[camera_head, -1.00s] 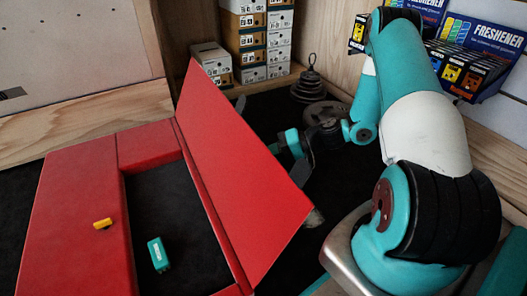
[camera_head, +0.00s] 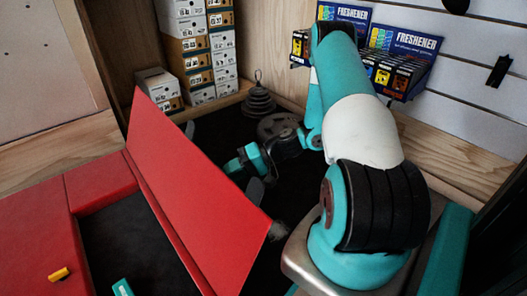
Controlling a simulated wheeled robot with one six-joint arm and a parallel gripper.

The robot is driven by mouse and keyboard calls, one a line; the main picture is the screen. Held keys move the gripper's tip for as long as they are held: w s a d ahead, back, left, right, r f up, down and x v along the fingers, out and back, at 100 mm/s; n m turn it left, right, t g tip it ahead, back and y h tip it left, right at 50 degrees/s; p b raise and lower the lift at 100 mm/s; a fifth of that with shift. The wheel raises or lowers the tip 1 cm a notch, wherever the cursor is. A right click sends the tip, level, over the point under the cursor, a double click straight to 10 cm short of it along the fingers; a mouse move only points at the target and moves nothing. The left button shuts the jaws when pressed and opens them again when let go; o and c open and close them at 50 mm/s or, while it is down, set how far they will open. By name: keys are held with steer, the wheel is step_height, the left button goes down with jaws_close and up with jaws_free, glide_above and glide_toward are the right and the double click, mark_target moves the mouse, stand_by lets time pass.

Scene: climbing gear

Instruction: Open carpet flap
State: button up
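The red flap (camera_head: 195,190) stands raised and tilted at the middle of the head view, hinged along the right side of a dark recess (camera_head: 125,240) in a red surface (camera_head: 35,225). My gripper (camera_head: 225,150) is behind the flap, on its right side. One finger shows near the flap's upper edge and another part lower down by its right edge. The flap hides part of the gripper, so I cannot tell whether the fingers touch it or how far apart they are.
A teal item (camera_head: 122,288) lies in the recess and a yellow item (camera_head: 59,274) on the red surface. Stacked boxes (camera_head: 200,50), dark stacked weights (camera_head: 258,100) and a freshener display (camera_head: 395,60) stand at the back. Dark floor lies right of the flap.

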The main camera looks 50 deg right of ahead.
steer(key=p+v, duration=0.5)
steer(key=v, duration=0.9)
steer(key=shift+s+d+r, duration=0.2)
steer(key=shift+s+d, duration=0.05)
steer(key=w+a+r+n+g+h+p, duration=0.3)
steer(key=a+r+n+g, duration=0.4)
steer(key=a+r, duration=1.15)
steer(key=s+a+r+n+h, duration=0.25)
steer(key=s+a+r, duration=0.25)
steer(key=s+a, duration=0.25)
steer(key=s+a+r+n+h, duration=0.25)
steer(key=s+a+r, duration=0.25)
steer(key=s+a, duration=0.3)
step_height(320, 180, up, 38)
steer(key=p, duration=3.9)
steer(key=shift+w+a+r+y, duration=0.2)
steer(key=shift+w+a+y, duration=0.2)
steer(key=shift+a, duration=0.05)
